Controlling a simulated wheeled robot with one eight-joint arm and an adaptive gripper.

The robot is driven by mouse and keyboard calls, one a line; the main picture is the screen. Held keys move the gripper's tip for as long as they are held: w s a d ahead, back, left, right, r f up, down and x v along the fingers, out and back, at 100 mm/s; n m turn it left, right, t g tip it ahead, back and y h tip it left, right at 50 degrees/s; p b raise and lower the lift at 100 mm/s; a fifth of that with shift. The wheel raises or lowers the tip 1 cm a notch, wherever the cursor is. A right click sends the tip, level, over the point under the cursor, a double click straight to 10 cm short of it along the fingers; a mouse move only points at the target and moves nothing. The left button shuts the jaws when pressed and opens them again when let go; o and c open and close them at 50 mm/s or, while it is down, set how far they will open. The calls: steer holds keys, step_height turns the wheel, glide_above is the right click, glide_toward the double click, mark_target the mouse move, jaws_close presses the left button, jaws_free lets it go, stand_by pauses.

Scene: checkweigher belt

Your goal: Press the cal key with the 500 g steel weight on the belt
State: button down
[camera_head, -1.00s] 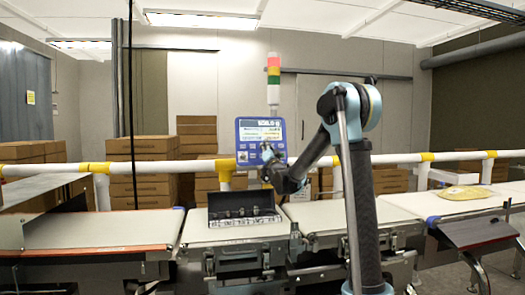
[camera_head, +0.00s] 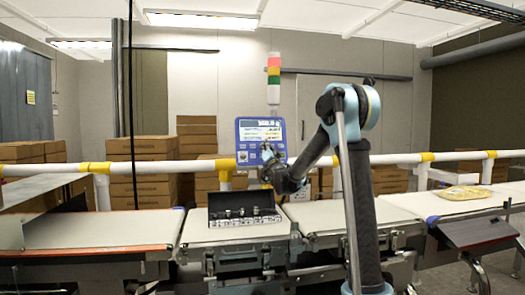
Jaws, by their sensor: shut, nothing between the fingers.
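The blue-framed display panel (camera_head: 250,130) stands behind the belts, with a lit screen and a row of keys too small to read. My gripper (camera_head: 267,152) is shut and empty, its tip in front of the panel's lower right part. I cannot tell whether it touches a key, and the arm hides part of the panel's lower edge. An open dark case (camera_head: 240,204) with several small metal pieces in it sits on the weighing belt (camera_head: 198,230). I cannot make out which piece, if any, is the 500 g steel weight.
A white and yellow rail (camera_head: 130,168) runs behind the belts. A signal tower (camera_head: 274,80) rises behind the panel. Stacked brown boxes (camera_head: 140,186) stand beyond the rail. A yellow packet (camera_head: 462,193) lies on the right belt. The left belt (camera_head: 95,229) is clear.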

steer(key=shift+s+d+r, duration=0.2)
steer(key=shift+s, duration=0.5)
steer(key=shift+s, duration=0.1)
steer(key=s, duration=0.1)
steer(key=s+d+r, duration=0.1)
steer(key=s, duration=0.2)
steer(key=shift+s+d+r, duration=0.2)
stand_by(0.6)
